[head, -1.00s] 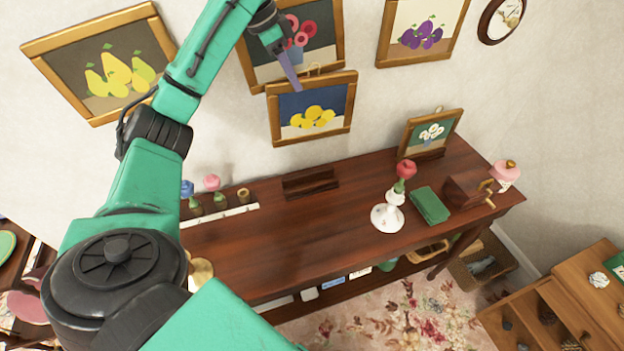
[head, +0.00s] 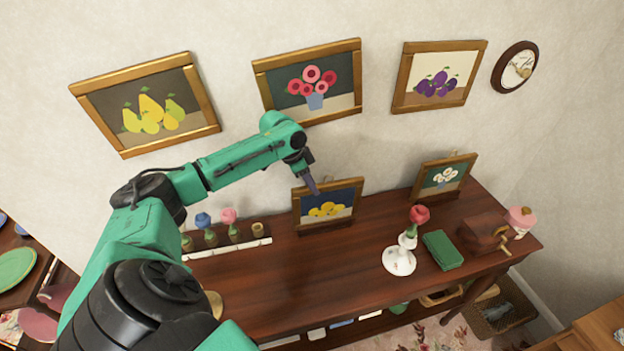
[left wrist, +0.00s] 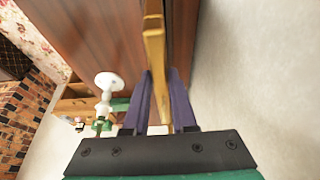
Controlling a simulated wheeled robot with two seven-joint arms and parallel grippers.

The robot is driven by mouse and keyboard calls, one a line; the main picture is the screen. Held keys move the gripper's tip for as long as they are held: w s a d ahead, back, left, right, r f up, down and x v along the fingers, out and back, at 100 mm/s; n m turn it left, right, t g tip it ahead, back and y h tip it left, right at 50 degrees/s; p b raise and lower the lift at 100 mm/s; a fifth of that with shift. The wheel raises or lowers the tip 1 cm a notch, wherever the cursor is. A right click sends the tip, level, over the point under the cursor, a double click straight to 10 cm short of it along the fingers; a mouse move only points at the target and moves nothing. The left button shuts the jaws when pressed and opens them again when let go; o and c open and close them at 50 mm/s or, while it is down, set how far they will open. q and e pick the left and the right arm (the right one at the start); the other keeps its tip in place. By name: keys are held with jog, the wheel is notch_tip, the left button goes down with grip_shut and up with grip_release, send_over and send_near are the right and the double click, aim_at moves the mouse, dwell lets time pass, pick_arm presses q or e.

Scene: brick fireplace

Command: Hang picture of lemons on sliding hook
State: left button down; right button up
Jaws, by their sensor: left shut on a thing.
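The picture of lemons (head: 335,205), yellow fruit on dark blue in a wooden frame, is upright at the back of the dark table, close to the wall. My left gripper (head: 313,187) is shut on its upper edge, left of the middle. In the left wrist view the purple fingers (left wrist: 160,108) close on the wooden frame (left wrist: 155,60), seen edge-on. The picture's lower edge is at the dark wooden stand on the table; I cannot tell whether it rests in it. I cannot make out a sliding hook. My right gripper is not in view.
Pictures of pears (head: 150,107), pink flowers (head: 312,85) and plums (head: 440,80) hang on the wall above. A white-flower picture (head: 443,178) stands to the right.

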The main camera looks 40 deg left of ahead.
pick_arm(q)
jog(key=c, duration=0.7)
grip_release()
jog(key=shift+s+f, duration=0.1)
jog(key=shift+c, duration=0.2)
jog(key=shift+b, duration=0.3)
jog(key=shift+f+b, duration=0.25)
jog(key=shift+b, duration=0.15)
jog(key=shift+f+b, duration=0.15)
jog(key=shift+b, duration=0.5)
jog(key=v, duration=0.1)
jog(key=b+v, duration=0.1)
jog(key=v, duration=0.2)
jog(key=shift+a, duration=0.25)
jog(key=b+v, duration=0.1)
jog(key=v, duration=1)
jog(key=shift+b, duration=0.35)
